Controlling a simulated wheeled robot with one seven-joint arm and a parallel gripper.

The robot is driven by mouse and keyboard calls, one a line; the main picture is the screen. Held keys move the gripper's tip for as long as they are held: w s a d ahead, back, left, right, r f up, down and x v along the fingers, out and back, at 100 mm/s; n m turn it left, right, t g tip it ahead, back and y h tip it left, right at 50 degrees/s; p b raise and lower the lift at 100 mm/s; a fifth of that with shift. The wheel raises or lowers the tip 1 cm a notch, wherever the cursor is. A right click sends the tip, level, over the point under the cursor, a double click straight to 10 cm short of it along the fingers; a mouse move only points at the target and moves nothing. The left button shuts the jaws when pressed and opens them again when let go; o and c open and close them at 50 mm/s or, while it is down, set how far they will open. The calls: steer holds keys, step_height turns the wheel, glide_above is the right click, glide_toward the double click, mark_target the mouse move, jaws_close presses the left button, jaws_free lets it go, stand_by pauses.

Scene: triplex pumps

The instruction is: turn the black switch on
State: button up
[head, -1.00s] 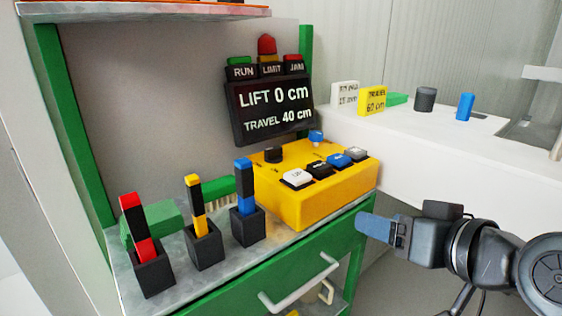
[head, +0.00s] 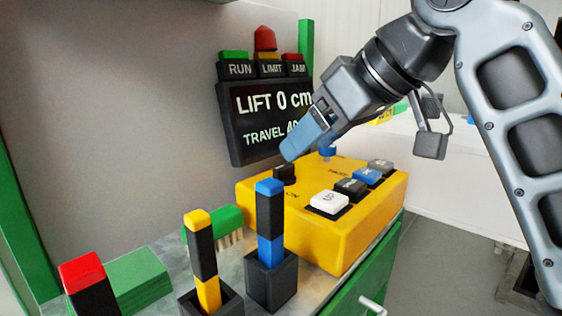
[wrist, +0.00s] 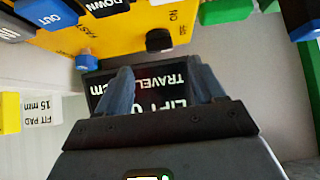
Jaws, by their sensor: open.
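The black switch (head: 284,173) is a small dark knob on the back left of the yellow control box (head: 313,240), with an ON marking near it. In the wrist view the black switch (wrist: 159,39) lies just beyond my fingertips, roughly centred between them. My gripper (head: 291,153) hangs above and just behind the switch in the head view, tilted down to the left. In the wrist view my gripper (wrist: 163,76) is open and empty, its two blue-grey fingers apart. Contact with the switch cannot be told.
White (head: 329,202), black (head: 350,187) and blue (head: 367,176) buttons and a blue knob (head: 327,151) share the box top. A display (head: 262,115) reading LIFT 0 cm stands behind. Blue (head: 270,220) and yellow-topped (head: 200,250) levers stand in front at left.

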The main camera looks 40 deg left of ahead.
mark_target(284, 165)
steer(key=b+x, duration=0.1)
steer(key=x, duration=0.5)
steer(key=shift+a+f, duration=0.1)
steer(key=shift+f, duration=0.05)
steer(key=c, duration=1.1)
steer(key=shift+o, duration=0.2)
